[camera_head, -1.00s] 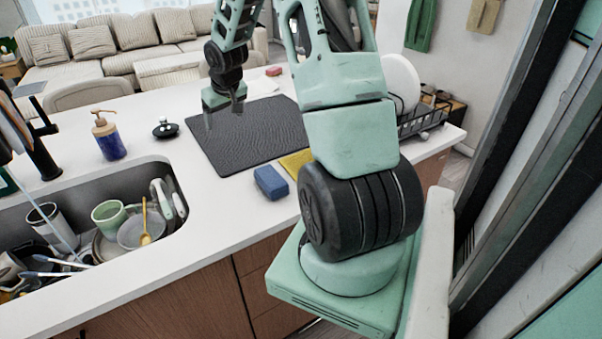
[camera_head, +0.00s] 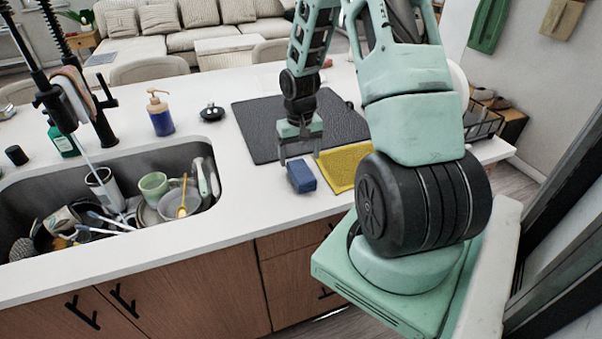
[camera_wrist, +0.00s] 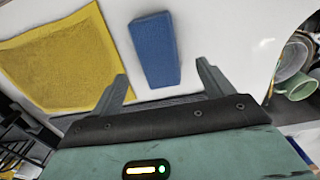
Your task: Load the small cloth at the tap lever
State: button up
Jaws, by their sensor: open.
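A small striped cloth (camera_head: 70,92), peach and grey, hangs on the black tap (camera_head: 98,120) at the left of the head view, beside the tap's lever. Its folds partly hide the tap parts behind it. My gripper (camera_head: 301,156) is open and empty, pointing down near the front edge of the dark mat, far to the right of the tap. In the wrist view a blue sponge (camera_wrist: 155,48) lies ahead between the two fingers, apart from them. The small cloth is not in the wrist view.
The sink (camera_head: 205,160) holds several dishes, including a green mug (camera_head: 153,185). A soap bottle (camera_head: 160,115) and a small black item (camera_head: 212,112) stand behind it. A yellow cloth (camera_head: 345,165) lies right of the blue sponge (camera_head: 301,177). Counter between sink and mat (camera_head: 260,130) is clear.

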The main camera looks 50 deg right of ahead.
aim_at(301, 170)
jog(key=shift+f+p, duration=1.1)
jog(key=shift+f, duration=2.2)
jog(key=shift+c, duration=0.3)
jog(key=c, duration=1)
